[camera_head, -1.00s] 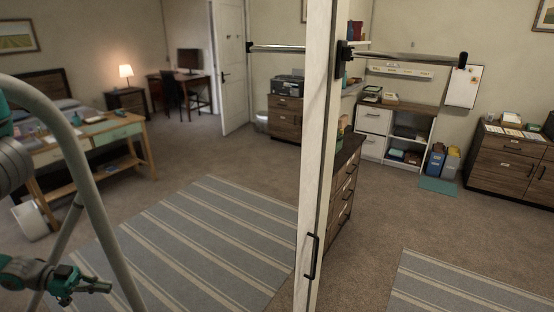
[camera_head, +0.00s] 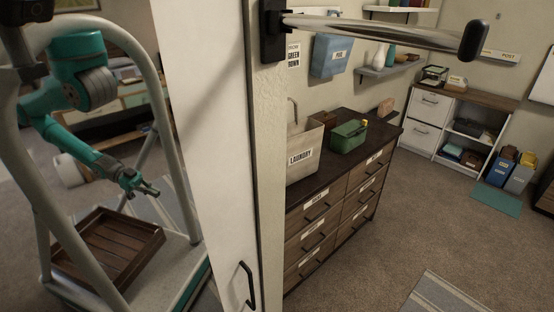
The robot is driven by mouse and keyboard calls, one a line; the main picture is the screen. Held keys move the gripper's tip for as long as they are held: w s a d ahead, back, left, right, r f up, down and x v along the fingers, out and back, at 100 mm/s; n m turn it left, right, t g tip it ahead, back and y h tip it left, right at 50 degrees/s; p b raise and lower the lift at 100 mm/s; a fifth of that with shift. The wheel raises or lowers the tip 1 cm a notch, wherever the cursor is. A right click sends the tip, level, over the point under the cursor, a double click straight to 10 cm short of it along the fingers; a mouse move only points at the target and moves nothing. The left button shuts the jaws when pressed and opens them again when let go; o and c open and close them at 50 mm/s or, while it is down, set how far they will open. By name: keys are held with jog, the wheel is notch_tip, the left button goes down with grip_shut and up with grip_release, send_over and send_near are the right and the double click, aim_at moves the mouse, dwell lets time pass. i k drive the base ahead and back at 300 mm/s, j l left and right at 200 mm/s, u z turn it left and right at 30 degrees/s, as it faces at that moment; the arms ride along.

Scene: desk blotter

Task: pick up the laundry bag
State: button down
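The laundry bag (camera_head: 302,156) is a cream, boxy bag with a "LAUNDRY" label and a handle loop on top. It stands upright on the dark top of a wooden dresser (camera_head: 338,200), partly cut off on its left by the wall end and door. My gripper (camera_head: 146,190) is at the left, on the teal arm, over my own base and well apart from the bag. It is small in the picture, and I see nothing held in it. Whether its fingers are open or shut is unclear.
A white sliding door (camera_head: 215,170) and wall end stand between my arm and the dresser. A green bin (camera_head: 347,138) sits right of the bag. A wooden tray (camera_head: 110,245) rests on my base. Carpet (camera_head: 425,225) is clear to the right.

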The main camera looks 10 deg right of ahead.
aim_at(304, 136)
jog(key=i+l, duration=0.15)
jog(key=l, duration=0.3)
jog(key=i+l+u, duration=0.1)
jog(key=l, duration=0.3)
jog(key=i+l, duration=0.1)
jog(key=l, duration=0.35)
jog(key=i+l+u, duration=0.1)
jog(key=l, duration=0.35)
jog(key=i+l+u, duration=0.2)
jog(key=l, duration=0.65)
jog(key=i+l+u, duration=0.2)
jog(key=l, duration=0.65)
jog(key=l+u, duration=0.2)
jog(key=l, duration=0.7)
